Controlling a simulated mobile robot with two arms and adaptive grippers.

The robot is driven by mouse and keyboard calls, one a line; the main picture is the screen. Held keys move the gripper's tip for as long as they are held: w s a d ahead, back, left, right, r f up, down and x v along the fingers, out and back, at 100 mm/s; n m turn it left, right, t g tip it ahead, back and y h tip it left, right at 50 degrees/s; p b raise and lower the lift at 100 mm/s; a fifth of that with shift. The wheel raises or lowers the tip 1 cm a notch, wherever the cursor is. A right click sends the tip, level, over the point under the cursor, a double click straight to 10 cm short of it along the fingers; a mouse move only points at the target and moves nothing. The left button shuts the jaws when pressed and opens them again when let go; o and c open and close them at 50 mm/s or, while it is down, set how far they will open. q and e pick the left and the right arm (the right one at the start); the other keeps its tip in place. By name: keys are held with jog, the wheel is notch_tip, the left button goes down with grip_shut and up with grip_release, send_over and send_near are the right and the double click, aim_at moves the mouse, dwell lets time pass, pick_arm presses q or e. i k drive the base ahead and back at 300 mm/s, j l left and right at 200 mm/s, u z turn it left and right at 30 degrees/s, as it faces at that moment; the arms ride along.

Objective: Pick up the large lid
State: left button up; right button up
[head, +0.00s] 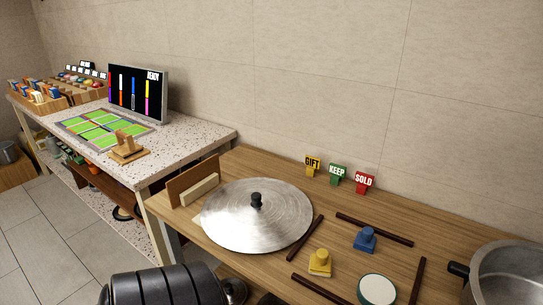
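The large lid (283,221) is a round, silvery metal disc with a black knob (256,200) at its centre. It lies knob up on the wooden table (440,237), near the table's left end in the head view. Its left side is close to a small upright wooden board. Neither of my gripper's fingers can be made out in this view, and nothing touches the lid's knob.
Dark sticks, a yellow block (319,263), a blue block (365,240) and a green-rimmed white disc (377,289) lie right of the lid. A pot (508,275) stands at far right.

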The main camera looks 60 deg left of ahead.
aim_at(250, 216)
jog(key=u, duration=2)
